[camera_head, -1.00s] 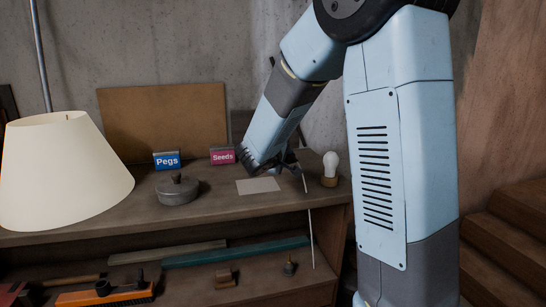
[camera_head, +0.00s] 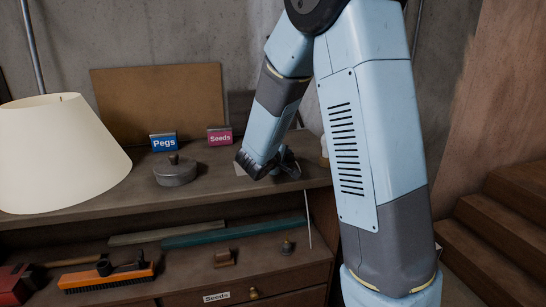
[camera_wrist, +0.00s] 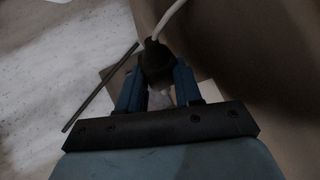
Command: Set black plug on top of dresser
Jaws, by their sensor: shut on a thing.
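My gripper (camera_head: 287,166) is low over the right part of the dresser top (camera_head: 215,189). In the wrist view, the fingers (camera_wrist: 157,82) are shut on the black plug (camera_wrist: 155,56), one blue finger on each side. A white cord (camera_wrist: 171,16) runs up from the plug in that view. In the head view my gripper hides most of the plug, and the pale cord (camera_head: 308,217) hangs in front of the dresser's edge. I cannot tell whether the plug touches the top.
A round lidded tin (camera_head: 175,173), a Pegs box (camera_head: 164,142) and a Seeds box (camera_head: 220,137) stand left of my gripper. A lamp shade (camera_head: 58,152) is further left. A bulb (camera_head: 325,147) is mostly hidden behind my arm. The lower shelf holds a brush (camera_head: 108,276).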

